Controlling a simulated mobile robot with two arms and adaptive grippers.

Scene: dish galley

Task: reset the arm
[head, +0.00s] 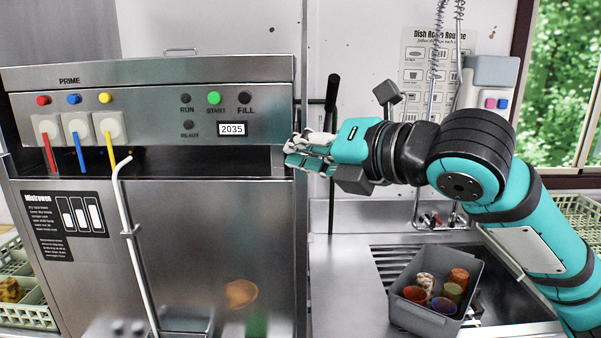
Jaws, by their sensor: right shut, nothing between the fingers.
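My right arm (470,165) is teal and black and reaches in from the right edge. My right gripper (296,152) is shut and empty. It points left, in front of the right edge of the steel dish machine (215,225), at the height of its control panel (150,120). Whether the fingertips touch the machine cannot be told. My left arm and gripper are not in view.
A grey bin (424,312) with several cups stands on the steel drainboard (350,270) below my right arm. A green dish rack (30,290) is at the far left. A white bent handle (128,220) runs down the machine's front.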

